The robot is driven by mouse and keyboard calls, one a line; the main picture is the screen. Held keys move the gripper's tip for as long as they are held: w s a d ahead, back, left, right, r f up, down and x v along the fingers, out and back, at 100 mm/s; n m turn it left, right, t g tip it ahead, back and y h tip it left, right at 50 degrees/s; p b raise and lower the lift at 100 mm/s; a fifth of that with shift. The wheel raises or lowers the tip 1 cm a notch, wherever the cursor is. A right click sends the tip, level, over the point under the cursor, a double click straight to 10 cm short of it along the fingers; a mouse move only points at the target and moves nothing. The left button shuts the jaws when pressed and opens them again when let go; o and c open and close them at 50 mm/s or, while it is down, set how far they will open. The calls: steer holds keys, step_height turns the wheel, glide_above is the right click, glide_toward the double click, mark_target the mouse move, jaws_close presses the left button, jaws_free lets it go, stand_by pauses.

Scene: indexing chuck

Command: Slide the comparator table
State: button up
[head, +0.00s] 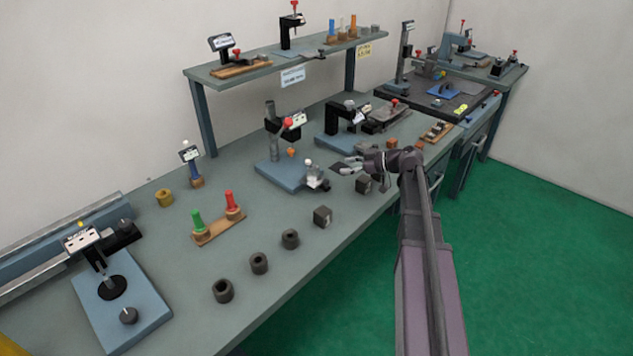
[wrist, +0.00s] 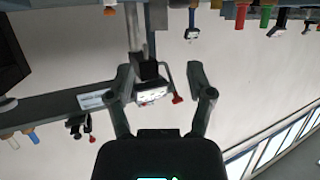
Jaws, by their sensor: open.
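A comparator stand with a blue base (head: 271,175) stands on the bench in the head view. It has a grey column (head: 272,135) and a white-faced dial head (head: 297,120) with a red knob (head: 288,122). A small metal carriage with a white knob (head: 309,164) sits at the base's right end; I cannot tell whether it is the sliding table. My gripper (head: 347,165) is open and empty, just right of this carriage and apart from it. In the wrist view, upside down, the dial head (wrist: 152,94) shows beyond and between my open fingers (wrist: 166,84).
A black-armed gauge (head: 340,118) stands behind my gripper. Dark blocks (head: 322,216) and rings (head: 290,239) line the bench's front edge. A wooden holder with green and red plugs (head: 219,229) is at left. A shelf (head: 270,68) stands at the back.

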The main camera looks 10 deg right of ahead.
steer(key=shift+r, duration=0.1)
stand_by(0.5)
step_height(320, 180, up, 3)
steer(key=n+g+h+p, duration=0.3)
steer(key=g+h+p, duration=0.25)
steer(key=p, duration=0.75)
glide_above(326, 181)
steer(key=shift+s+d+r+t+h, duration=0.15)
steer(key=shift+d+t+h, duration=0.1)
steer(key=shift+d+h, duration=0.2)
steer(key=shift+w+a+r+n+g+h+p, duration=0.1)
steer(key=shift+r+n+g+h+p, duration=0.2)
steer(key=shift+r+h+p, duration=0.9)
steer(key=shift+w+a+r+n+g+h+p, duration=0.15)
steer(key=shift+r+g+h+p, duration=0.4)
steer(key=shift+p, duration=1)
steer(key=shift+s+a+r+n+g+h+p, duration=0.1)
steer(key=shift+r+n+g+h+p, duration=0.05)
steer(key=shift+r+h+p, duration=1.1)
steer(key=shift+f, duration=0.45)
step_height(326, 181, down, 13)
steer(key=b, duration=1.3)
steer(key=shift+f+b, duration=0.2)
steer(key=shift+b, duration=0.1)
